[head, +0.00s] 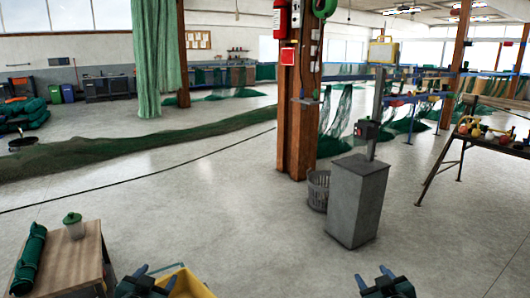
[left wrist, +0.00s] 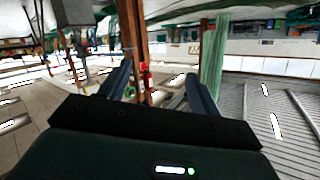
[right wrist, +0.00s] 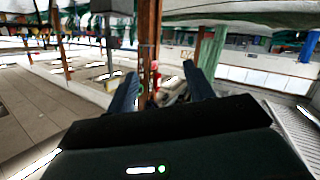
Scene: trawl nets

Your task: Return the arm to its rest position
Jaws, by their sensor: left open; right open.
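My left gripper (head: 155,277) is at the bottom edge of the head view, just right of the wooden table and in front of the yellow bin. Its two fingers also show in the left wrist view (left wrist: 158,80), spread apart with nothing between them. My right gripper (head: 373,275) is at the bottom edge, right of centre, over bare floor. In the right wrist view (right wrist: 160,82) its fingers are apart and empty. Both grippers point forward. Most of both arms is out of view.
A wooden table (head: 72,265) with a green roll (head: 29,258) and a green-lidded jar (head: 73,225) stands at lower left. A yellow bin (head: 192,284) is beside it. A grey pedestal (head: 355,205), wire basket (head: 318,190) and wooden post (head: 297,120) stand ahead. The middle floor is clear.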

